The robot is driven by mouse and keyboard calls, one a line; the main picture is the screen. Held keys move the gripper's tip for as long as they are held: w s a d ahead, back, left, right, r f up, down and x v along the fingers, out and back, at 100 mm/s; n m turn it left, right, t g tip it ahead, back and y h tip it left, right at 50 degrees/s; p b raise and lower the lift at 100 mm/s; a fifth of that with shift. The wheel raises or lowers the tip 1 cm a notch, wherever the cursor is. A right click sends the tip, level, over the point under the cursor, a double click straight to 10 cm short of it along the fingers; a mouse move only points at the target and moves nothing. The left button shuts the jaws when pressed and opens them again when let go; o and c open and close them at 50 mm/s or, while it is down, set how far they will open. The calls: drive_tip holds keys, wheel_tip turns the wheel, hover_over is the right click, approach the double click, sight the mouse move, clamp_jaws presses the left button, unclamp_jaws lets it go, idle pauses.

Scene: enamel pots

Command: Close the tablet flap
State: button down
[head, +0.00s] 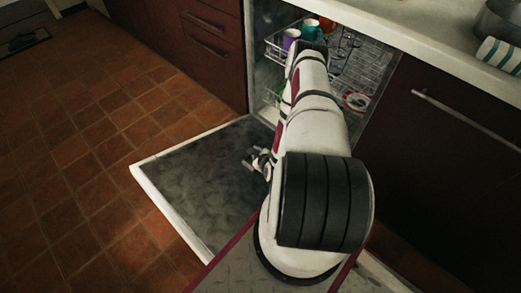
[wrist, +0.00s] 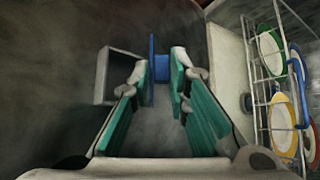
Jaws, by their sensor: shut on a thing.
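The tablet flap (wrist: 152,48) is a blue plate seen nearly edge-on in the wrist view, standing up from the dishwasher door beside a grey square dispenser recess (wrist: 117,77). My gripper (wrist: 162,72) has teal pads. Its fingertips lie on either side of the blue piece and are shut on it; their exact contact is hard to see. In the head view my gripper (head: 256,160) is low over the inner face of the open door (head: 190,165). The flap cannot be made out there.
The lower rack (wrist: 258,85) with several coloured-rim plates stands to the right in the wrist view. The upper rack (head: 270,48) holds cups and glasses. A counter (head: 420,45) with a pot (head: 503,20) is at upper right. Tiled floor (head: 90,130) lies clear at left.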

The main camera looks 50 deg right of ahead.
drive_tip(key=a+h, duration=0.1)
drive_tip(key=a+f+n+h+p, duration=0.1)
drive_tip(key=shift+w+a+n+h, duration=0.1)
drive_tip(key=shift+n+h, duration=0.2)
drive_tip(key=shift+w+a+f+n+t+h+p, duration=0.1)
drive_tip(key=shift+a+f+n+t+h+p, duration=0.45)
drive_tip(key=shift+h, duration=0.35)
drive_tip(key=c, duration=1.6)
unclamp_jaws()
drive_tip(key=shift+c, duration=0.2)
drive_tip(key=shift+o, duration=0.2)
drive_tip(key=shift+f, duration=0.1)
